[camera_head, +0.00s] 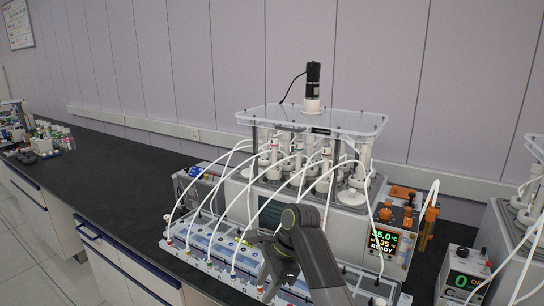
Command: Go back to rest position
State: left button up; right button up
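My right gripper (258,264) is in front of the reactor unit, over the front part of the blue-and-white tube rack. Its dark fingers look spread apart, with nothing seen between them. My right arm comes in from the bottom edge and hides part of the rack and of the unit's front. My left gripper is not in view.
The biogas reactor unit (350,197) stands on the black bench with white tubes arching to the rack (200,245). A display (383,242) reads READY. Another unit (463,281) is at the right. Bottles (55,136) stand far left; the bench between is clear.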

jog(key=s+d+f+n+t+h, duration=0.1)
jog(key=s+d+f+n+t, duration=0.15)
jog(key=s+d+f, duration=0.55)
jog(key=s+d+f+n+t+h, duration=0.1)
jog(key=s+d+f+n, duration=0.2)
jog(key=s+d+f, duration=0.5)
jog(key=s+d+n+h, duration=0.2)
jog(key=s+d+n, duration=0.2)
jog(key=s+d, duration=0.55)
jog(key=s+d+n+h, duration=0.35)
jog(key=s+d, duration=0.25)
jog(key=s, duration=0.7)
notch_tip(320, 180, down, 26)
jog(key=d+y+b, duration=0.2)
jog(key=s+a+f+g+b, duration=0.1)
jog(key=s+f, duration=1.3)
jog(key=f, duration=0.2)
jog(key=shift+s+a+f+n+g, duration=0.3)
jog(key=shift+a+f+g, duration=0.05)
jog(key=shift+f, duration=0.05)
